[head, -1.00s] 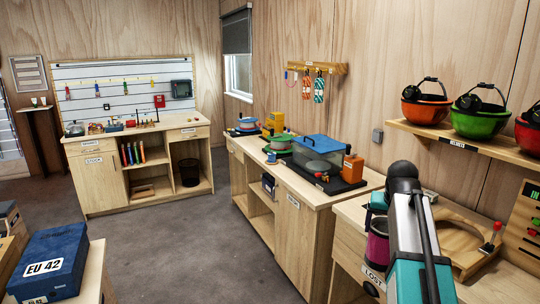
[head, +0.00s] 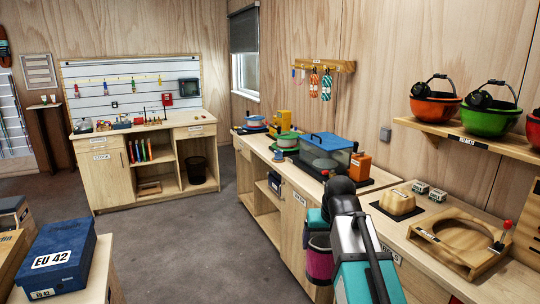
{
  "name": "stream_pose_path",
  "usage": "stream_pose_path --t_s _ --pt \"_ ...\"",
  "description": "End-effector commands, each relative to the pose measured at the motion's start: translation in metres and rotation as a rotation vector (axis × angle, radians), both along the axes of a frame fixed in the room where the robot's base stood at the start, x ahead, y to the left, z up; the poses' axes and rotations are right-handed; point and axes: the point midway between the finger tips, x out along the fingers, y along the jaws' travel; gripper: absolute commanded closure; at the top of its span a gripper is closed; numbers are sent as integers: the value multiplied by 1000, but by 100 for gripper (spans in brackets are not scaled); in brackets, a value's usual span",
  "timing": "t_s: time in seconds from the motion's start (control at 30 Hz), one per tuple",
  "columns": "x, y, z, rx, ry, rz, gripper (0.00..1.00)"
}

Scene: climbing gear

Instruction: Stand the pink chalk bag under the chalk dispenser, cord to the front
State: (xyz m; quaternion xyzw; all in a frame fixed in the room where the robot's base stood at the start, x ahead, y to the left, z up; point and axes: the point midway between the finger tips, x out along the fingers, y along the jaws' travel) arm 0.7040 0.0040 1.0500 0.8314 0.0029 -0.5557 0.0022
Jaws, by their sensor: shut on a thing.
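The pink chalk bag (head: 319,262) hangs at the end of my arm in the head view, in front of the wall counter. It has a grey upper band and looks roughly upright. My teal gripper (head: 318,222) is shut on it at its top; the fingertips are largely hidden by my own arm. The bag's cord cannot be made out. A yellow machine (head: 283,122) stands on the far part of the counter and may be the chalk dispenser; it is too small to tell what is under it.
The long counter (head: 300,178) carries a clear box with a blue lid (head: 326,150), an orange canister (head: 360,165) and pans. The nearer bench holds a round wooden cutout (head: 458,240) and a wooden block (head: 397,201). A blue shoe box (head: 58,255) stands left. The floor between is clear.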

Motion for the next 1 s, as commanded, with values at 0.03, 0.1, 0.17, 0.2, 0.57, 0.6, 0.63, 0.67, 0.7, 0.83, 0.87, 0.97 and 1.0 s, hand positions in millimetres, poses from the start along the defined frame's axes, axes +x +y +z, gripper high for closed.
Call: stream_pose_path --t_s 0.03,0.1,0.17,0.2,0.57,0.6,0.63,0.67,0.7,0.83,0.87,0.97,1.0 --pt "0 0 0 0 0 0 66" --pt "0 -1 0 0 0 -1 66" --pt "0 -1 0 0 0 -1 66" --pt "0 -1 0 0 0 -1 66" --pt "-21 -2 -27 1 3 -4 66" --pt "-26 -2 -32 1 3 -4 66" --pt "-29 -3 -36 0 3 -5 66" --pt "-32 -3 -40 0 3 -5 66" --pt "-36 -3 -45 0 3 -5 66" --pt "-47 -3 -59 1 3 -7 66" --pt "-49 -4 -61 1 3 -7 66" --pt "-52 -4 -65 0 3 -9 66" --pt "-52 -5 -66 0 3 -9 66"
